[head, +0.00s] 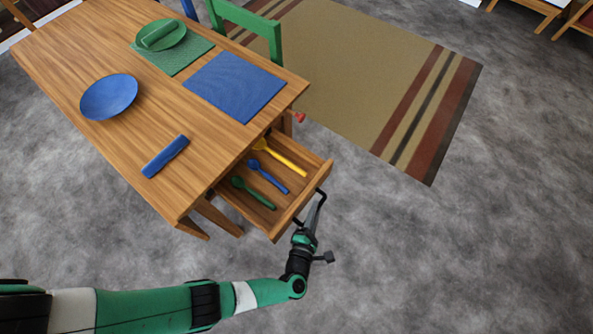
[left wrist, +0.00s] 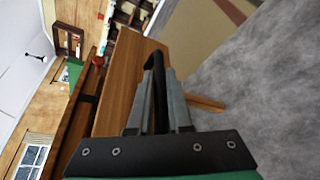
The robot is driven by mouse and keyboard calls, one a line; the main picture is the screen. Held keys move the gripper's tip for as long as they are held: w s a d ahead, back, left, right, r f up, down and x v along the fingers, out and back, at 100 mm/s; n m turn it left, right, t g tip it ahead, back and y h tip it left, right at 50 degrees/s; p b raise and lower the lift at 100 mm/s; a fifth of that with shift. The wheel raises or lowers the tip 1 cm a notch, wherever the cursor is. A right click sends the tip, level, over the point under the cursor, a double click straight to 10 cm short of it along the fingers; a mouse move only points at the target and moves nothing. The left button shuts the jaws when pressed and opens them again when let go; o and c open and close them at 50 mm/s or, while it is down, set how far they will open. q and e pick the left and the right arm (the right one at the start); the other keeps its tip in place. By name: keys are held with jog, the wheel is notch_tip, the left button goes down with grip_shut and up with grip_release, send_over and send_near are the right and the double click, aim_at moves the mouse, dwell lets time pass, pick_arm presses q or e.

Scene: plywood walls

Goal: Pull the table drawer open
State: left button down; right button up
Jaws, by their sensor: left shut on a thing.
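The wooden table drawer (head: 296,209) stands pulled out from the end of the table (head: 60,60). Inside it lie a yellow spoon (head: 284,157), a blue spoon (head: 268,177) and a green spoon (head: 254,194). The dark bar handle (head: 322,194) is on the drawer front. My left gripper (head: 313,212) is shut on the handle. In the left wrist view the fingers (left wrist: 160,95) close around the black handle (left wrist: 154,62), against the drawer front (left wrist: 122,80). My right gripper is in neither view.
On the tabletop are a blue plate (head: 109,97), a blue folded napkin (head: 165,157), a blue placemat (head: 234,86) and a green plate (head: 170,30) on a green placemat. A green chair (head: 248,20) stands behind the table. The grey floor right of the drawer is clear.

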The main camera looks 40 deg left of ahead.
pick_arm(q)
jog(key=d, duration=0.2)
jog(key=d+b, duration=0.2)
jog(key=d, duration=0.1)
jog(key=shift+w+d, duration=0.3)
jog(key=shift+d, duration=0.05)
jog(key=shift+r, duration=0.1)
jog(key=c, duration=1.2)
grip_release()
jog(key=o, duration=0.4)
jog(key=shift+d, duration=0.25)
jog(key=shift+c, duration=0.2)
jog(key=shift+a, duration=0.15)
